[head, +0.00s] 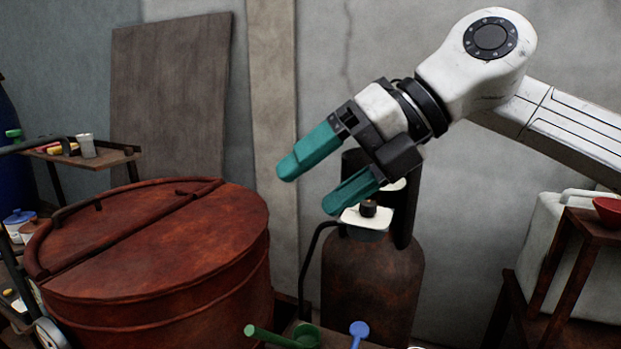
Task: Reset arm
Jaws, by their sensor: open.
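My gripper (306,187) hangs from my white arm (490,60) in the right half of the head view. Its two teal fingers point down and to the left. They stand apart with a clear gap between them, and nothing is held. The gripper is in front of a brown tank (372,285) and to the right of a red-brown lidded vat (165,245). The lower finger overlaps a white-topped item with a dark knob (368,208) in the picture; I cannot tell whether they touch.
A cart with small containers (86,150) stands at the left. Green (285,337) and blue (359,330) handled items show at the bottom edge. At the right, a red bowl (608,210) sits on a stand beside a white jug (545,250). A board (170,95) leans on the wall.

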